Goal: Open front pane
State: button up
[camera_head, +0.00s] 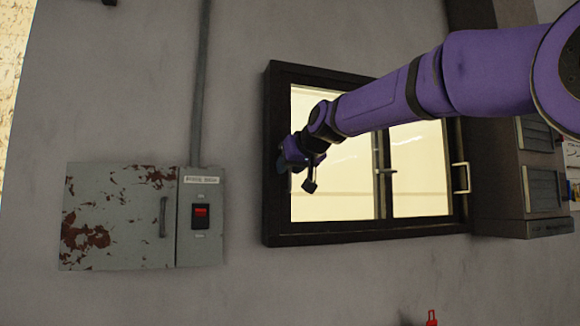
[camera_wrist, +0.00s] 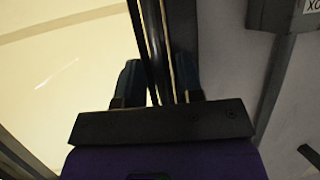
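A dark-framed window (camera_head: 350,236) is set in the grey wall, with bright cream glass. Its left glass pane (camera_head: 340,195) fills most of the opening; a narrower pane (camera_head: 420,150) is to the right. A small handle (camera_head: 387,171) sits at the middle upright and a pale pull handle (camera_head: 462,178) at the right side. My gripper (camera_head: 298,172) is at the left edge of the left pane. In the wrist view my gripper (camera_wrist: 160,85) has its two fingers apart, on either side of a dark upright edge (camera_wrist: 154,40). Contact cannot be told.
A rusty grey electrical box (camera_head: 110,220) with a red switch (camera_head: 201,212) is on the wall left of the window. A conduit (camera_head: 198,90) rises above it. A grey cabinet (camera_head: 495,180) stands close at the window's right. My arm covers the window's upper right.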

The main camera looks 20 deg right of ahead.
grip_shut()
send_near(360, 176)
jog(key=x, duration=0.5)
jog(key=shift+w+d+f, duration=0.1)
jog(key=shift+w, duration=0.05)
grip_release()
jog(key=v, duration=1)
jog(key=shift+s+r, duration=0.2)
jog(key=shift+s, duration=0.15)
